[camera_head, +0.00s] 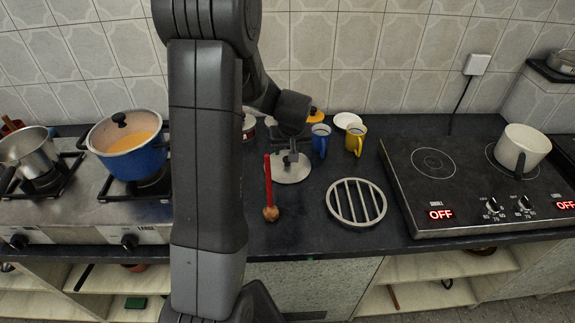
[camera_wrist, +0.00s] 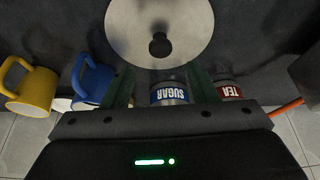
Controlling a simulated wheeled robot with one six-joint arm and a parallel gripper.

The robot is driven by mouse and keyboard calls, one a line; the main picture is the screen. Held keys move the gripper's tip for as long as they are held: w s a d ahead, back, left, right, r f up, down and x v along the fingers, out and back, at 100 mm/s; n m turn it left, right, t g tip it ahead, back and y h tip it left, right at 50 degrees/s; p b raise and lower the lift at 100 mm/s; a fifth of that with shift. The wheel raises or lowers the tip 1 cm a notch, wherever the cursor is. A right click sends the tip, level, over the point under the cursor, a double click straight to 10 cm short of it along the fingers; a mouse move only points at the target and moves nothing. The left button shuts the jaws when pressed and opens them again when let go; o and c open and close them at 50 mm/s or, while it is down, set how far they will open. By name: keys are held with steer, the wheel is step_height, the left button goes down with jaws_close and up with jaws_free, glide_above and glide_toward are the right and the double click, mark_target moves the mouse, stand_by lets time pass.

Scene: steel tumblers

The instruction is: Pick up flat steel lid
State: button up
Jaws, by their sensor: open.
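The flat steel lid (camera_head: 291,174) is a round grey disc lying on the dark counter, right of the red-handled tool. In the wrist view the lid (camera_wrist: 190,28) is at the top, with a small dark knob (camera_wrist: 160,46) at its middle. My gripper (camera_head: 289,157) is over the lid in the head view and hides part of it. In the wrist view my gripper (camera_wrist: 160,74) is open, its two fingers spread toward the near edge of the lid, with nothing held between them. Whether the fingers touch the lid cannot be told.
A blue mug (camera_head: 320,141) and a yellow mug (camera_head: 356,140) stand behind to the right. SUGAR (camera_wrist: 169,94) and TEA (camera_wrist: 228,92) jars are close by. A red-handled tool (camera_head: 268,183) lies left, a round slatted trivet (camera_head: 357,202) right. The hob (camera_head: 470,165) is farther right.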

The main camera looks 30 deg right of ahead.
mark_target(287, 163)
steer(key=shift+s+p+x, duration=0.15)
steer(key=shift+p+x, duration=0.15)
steer(key=shift+x, duration=1.05)
steer(key=shift+s+p+x, duration=0.1)
steer(key=shift+p+x, duration=0.2)
steer(key=shift+x, duration=1)
steer(key=shift+a+f, duration=0.15)
steer(key=c, duration=1.1)
